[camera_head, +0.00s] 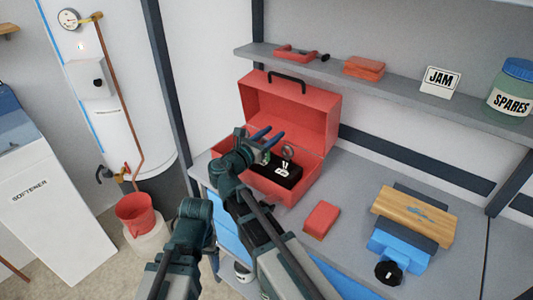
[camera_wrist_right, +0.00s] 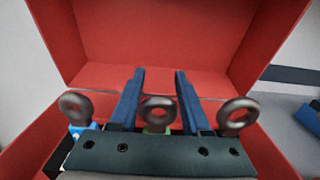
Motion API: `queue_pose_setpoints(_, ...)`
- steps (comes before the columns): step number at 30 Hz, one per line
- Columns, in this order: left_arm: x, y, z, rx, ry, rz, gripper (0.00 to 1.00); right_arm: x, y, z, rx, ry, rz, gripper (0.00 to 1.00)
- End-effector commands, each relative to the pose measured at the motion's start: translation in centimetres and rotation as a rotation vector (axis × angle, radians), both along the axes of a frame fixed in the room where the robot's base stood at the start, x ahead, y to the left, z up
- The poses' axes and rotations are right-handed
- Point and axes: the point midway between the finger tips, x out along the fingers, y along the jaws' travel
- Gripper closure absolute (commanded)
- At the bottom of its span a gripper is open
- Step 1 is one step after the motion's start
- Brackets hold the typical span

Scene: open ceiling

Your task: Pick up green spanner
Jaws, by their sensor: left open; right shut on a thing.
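The open red toolbox (camera_head: 285,110) stands on the workbench with its lid up. My right gripper (camera_head: 272,135) is at the toolbox opening, its blue fingers pointing toward the lid. In the right wrist view, the right gripper (camera_wrist_right: 159,74) has a metal ring end with a green part, the green spanner (camera_wrist_right: 157,129), between its fingers. The spanner's lower part is hidden behind the gripper body. A blue-marked spanner (camera_wrist_right: 76,104) is left of the fingers, and another ring-ended spanner (camera_wrist_right: 238,115), colour hidden, is right. My left arm shows at the bottom, but its fingers do not.
A shelf (camera_head: 390,82) runs above, holding a JAM card and a SPARES jar (camera_head: 509,90). Bench space between the blocks is free.

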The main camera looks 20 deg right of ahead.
Motion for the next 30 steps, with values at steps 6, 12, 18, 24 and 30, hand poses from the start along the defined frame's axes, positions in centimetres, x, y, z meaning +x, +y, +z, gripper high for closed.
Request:
queue_pose_setpoints(6,0.0,0.0,0.0,0.0,0.0,0.0,0.2,0.0,0.0,0.0,0.0,0.0,0.0,0.95)
queue_pose_setpoints(12,0.0,0.0,0.0,0.0,0.0,0.0,0.2,0.0,0.0,0.01,0.0,0.0,0.0,1.0)
queue_pose_setpoints(18,0.0,0.0,0.01,0.0,0.0,0.0,0.2,-0.01,-0.01,0.02,-0.001,-0.001,0.0,1.0)
queue_pose_setpoints(24,0.0,0.0,0.13,0.0,0.0,0.0,0.2,0.0,-0.02,0.14,0.0,0.0,0.0,1.0)
queue_pose_setpoints(30,0.0,-0.01,0.8,0.0,0.0,0.0,0.2,0.05,-0.14,0.81,0.0,0.0,0.0,1.0)
